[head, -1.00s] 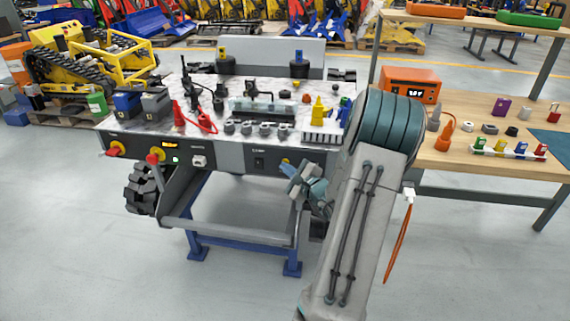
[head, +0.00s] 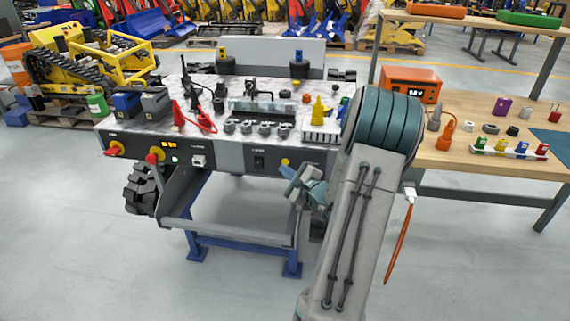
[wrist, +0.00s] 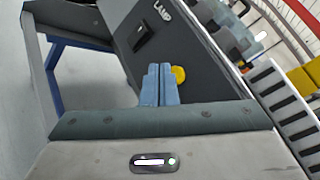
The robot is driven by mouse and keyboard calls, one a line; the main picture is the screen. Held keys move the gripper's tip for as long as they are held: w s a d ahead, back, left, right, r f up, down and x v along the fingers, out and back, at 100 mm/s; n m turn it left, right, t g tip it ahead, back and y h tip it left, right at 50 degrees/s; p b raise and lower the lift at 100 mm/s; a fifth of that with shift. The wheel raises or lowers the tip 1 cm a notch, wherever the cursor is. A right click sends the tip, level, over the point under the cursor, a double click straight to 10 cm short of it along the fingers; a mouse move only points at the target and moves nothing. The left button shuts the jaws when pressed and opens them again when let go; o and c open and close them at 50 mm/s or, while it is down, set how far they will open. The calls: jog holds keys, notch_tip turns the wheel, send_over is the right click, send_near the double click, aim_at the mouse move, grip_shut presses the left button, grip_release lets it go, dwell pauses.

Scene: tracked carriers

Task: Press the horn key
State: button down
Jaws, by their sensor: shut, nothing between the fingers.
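A round yellow button (head: 285,161) sits on the dark front panel of the bench, right of a black rocker switch; I take it for the horn key, but I can read no horn label. In the wrist view the yellow button (wrist: 180,74) shows just right of my fingertips, partly behind them. My gripper (head: 290,178) is in front of and just below the button in the head view. In the wrist view its two blue fingers (wrist: 160,68) are shut together with nothing between them. I cannot tell whether they touch the button or panel.
A black rocker switch (wrist: 143,37) marked LAMP is left of the fingers. Red knobs (head: 115,149) and a socket (head: 198,161) are further left on the panel. The marble-patterned top carries many parts. A grey bar (head: 230,232) runs low in front of the bench.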

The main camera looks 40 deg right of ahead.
jog(key=s+a+b, duration=0.1)
jog(key=s+a, duration=0.2)
jog(key=shift+s+a, duration=0.1)
jog(key=shift+a, duration=0.3)
dwell(2.7)
